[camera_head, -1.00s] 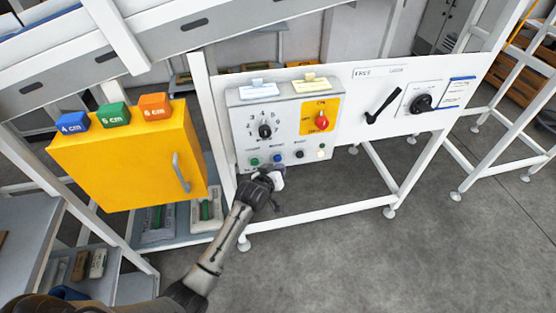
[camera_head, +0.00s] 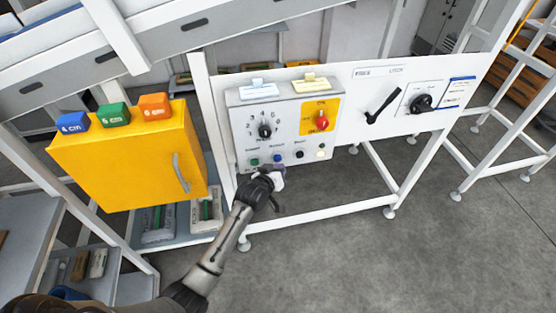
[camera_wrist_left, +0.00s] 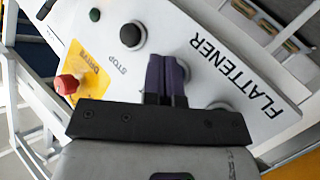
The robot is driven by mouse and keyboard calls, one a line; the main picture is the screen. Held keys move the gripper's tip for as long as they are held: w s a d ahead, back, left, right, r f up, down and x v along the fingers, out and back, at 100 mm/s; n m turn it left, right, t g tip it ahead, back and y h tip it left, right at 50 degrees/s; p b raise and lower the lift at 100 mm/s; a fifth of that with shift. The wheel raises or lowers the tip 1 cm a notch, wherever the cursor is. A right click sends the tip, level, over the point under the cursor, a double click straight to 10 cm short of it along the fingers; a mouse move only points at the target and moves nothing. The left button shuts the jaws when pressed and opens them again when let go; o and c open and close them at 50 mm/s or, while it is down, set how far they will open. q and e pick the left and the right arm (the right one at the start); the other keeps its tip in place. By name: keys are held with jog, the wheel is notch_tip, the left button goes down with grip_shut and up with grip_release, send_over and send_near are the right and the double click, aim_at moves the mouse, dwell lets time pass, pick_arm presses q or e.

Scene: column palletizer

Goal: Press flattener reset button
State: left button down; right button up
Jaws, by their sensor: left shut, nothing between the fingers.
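A grey control box (camera_head: 240,120) hangs on the white frame. My left gripper (camera_head: 274,179) is shut and empty, just below the row near the blue button. In the left wrist view its purple fingers (camera_wrist_left: 165,75) reach over the panel marked FLATTENER (camera_wrist_left: 235,70), beside a black button (camera_wrist_left: 131,35), hiding part of a round button. Contact cannot be seen.
Above the buttons are a black dial (camera_head: 265,131) and a red knob (camera_head: 322,123) on a yellow plate. A yellow cabinet (camera_head: 120,160) stands left. A black lever (camera_head: 383,106) and rotary switch (camera_head: 421,103) are to the right. The floor in front is clear.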

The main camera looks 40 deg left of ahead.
pick_arm(q)
jog(key=shift+w+a, duration=0.1)
jog(key=shift+a, duration=0.05)
dwell(0.6)
jog(key=shift+w+a, duration=0.2)
jog(key=shift+a, duration=0.05)
jog(key=shift+w+a, duration=0.1)
jog(key=shift+a, duration=0.05)
dwell(0.6)
jog(key=shift+w+a, duration=0.15)
jog(key=shift+a, duration=0.05)
dwell(0.4)
dwell(0.3)
jog(key=shift+s+d+p, duration=0.55)
jog(key=shift+d+p, duration=0.15)
jog(key=shift+p, duration=0.35)
